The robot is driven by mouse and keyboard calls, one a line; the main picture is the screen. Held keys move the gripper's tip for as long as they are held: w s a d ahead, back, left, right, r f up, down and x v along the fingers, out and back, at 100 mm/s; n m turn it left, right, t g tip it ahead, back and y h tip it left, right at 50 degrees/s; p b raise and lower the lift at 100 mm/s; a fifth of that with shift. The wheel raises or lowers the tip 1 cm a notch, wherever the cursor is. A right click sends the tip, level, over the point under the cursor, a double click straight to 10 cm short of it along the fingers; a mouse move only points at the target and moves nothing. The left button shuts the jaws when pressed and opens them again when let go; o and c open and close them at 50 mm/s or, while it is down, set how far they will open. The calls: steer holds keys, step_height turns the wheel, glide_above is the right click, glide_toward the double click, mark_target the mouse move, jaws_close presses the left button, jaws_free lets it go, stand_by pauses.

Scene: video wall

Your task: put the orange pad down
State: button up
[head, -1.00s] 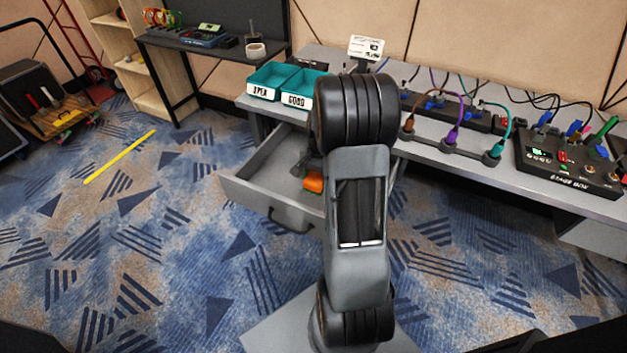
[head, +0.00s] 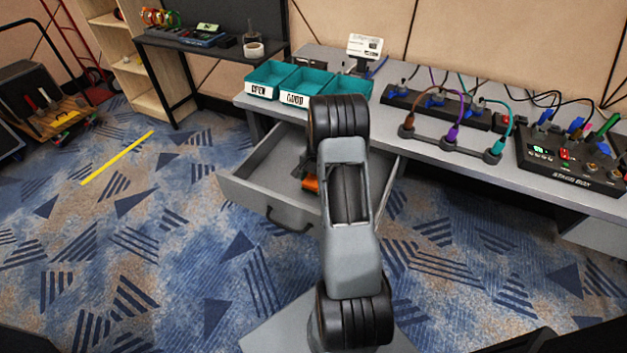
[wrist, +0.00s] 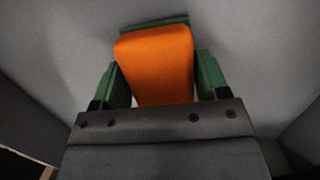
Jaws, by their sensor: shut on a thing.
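The orange pad (wrist: 157,65) sits between the two green-sided fingers of my gripper (wrist: 161,80) in the wrist view, and the gripper is shut on it. A dark green strip shows along the pad's far edge. In the head view, a small part of the orange pad (head: 311,184) shows inside the open grey drawer (head: 262,190), beside my arm. My arm hides much of the gripper and the drawer's right part there. I cannot tell whether the pad touches the drawer floor.
Several teal bins (head: 268,76), labelled OPEN and GOOD on two, stand on the desk (head: 440,145) above the drawer. A cable rack (head: 455,145) and a stage box (head: 570,160) are to the right. The drawer's left part looks clear.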

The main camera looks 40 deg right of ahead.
steer(key=shift+f, duration=0.2)
steer(key=shift+f, duration=0.15)
steer(key=o, duration=0.9)
